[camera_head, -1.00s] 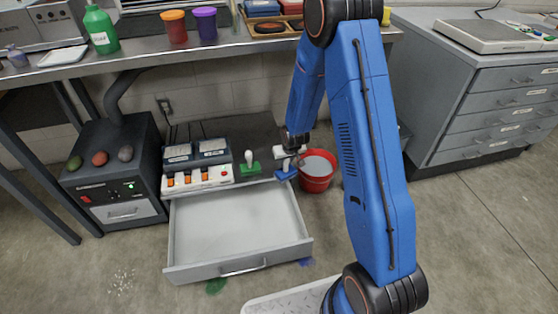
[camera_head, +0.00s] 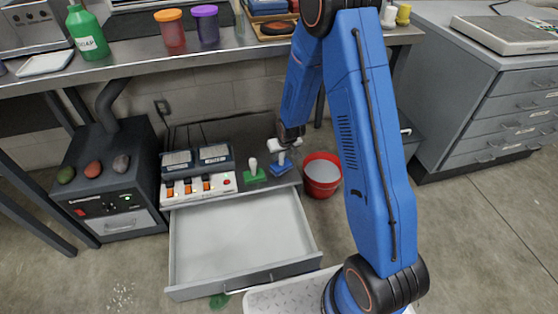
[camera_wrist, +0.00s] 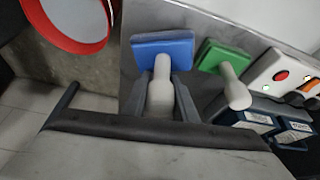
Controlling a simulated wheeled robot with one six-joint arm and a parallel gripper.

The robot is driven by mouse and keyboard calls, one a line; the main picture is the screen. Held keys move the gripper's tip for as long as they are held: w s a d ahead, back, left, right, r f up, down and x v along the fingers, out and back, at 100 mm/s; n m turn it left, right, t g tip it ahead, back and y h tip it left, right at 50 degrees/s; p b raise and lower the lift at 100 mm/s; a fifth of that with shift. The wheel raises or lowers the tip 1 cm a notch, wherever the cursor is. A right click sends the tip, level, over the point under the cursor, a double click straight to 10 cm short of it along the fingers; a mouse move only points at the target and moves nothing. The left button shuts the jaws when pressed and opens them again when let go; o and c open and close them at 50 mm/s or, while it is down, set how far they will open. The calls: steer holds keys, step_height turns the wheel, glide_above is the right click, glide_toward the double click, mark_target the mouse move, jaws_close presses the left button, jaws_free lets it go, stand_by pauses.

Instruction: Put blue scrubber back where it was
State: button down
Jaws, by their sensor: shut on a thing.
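The blue scrubber (camera_head: 281,168) has a flat blue pad and a pale upright handle. It is at the right end of the top of the low drawer unit, to the right of the green scrubber (camera_head: 255,175). My gripper (camera_head: 284,145) is above it. In the wrist view the two fingers (camera_wrist: 161,95) are shut around the pale handle of the blue scrubber (camera_wrist: 163,50). The green scrubber (camera_wrist: 222,55) stands beside it, a small gap away. The pad looks level and on or just above the surface; I cannot tell whether it touches.
A red bucket (camera_head: 322,190) stands on the floor just right of the unit. A pulled-out drawer (camera_head: 245,240) lies in front. A switch panel with scales (camera_head: 200,187) is left of the green scrubber. The steel bench (camera_head: 130,75) overhangs behind. The right-hand cabinet (camera_head: 480,115) stands clear.

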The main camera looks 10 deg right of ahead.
mark_target(283, 153)
steer(key=shift+f, duration=1.7)
steer(key=shift+f, duration=0.15)
steer(key=c, duration=1.4)
jaws_free()
steer(key=shift+c, duration=0.2)
steer(key=v, duration=1.1)
steer(key=shift+r, duration=0.35)
steer(key=shift+s+r, duration=0.15)
steer(key=shift+r, duration=0.15)
steer(key=shift+r, duration=0.1)
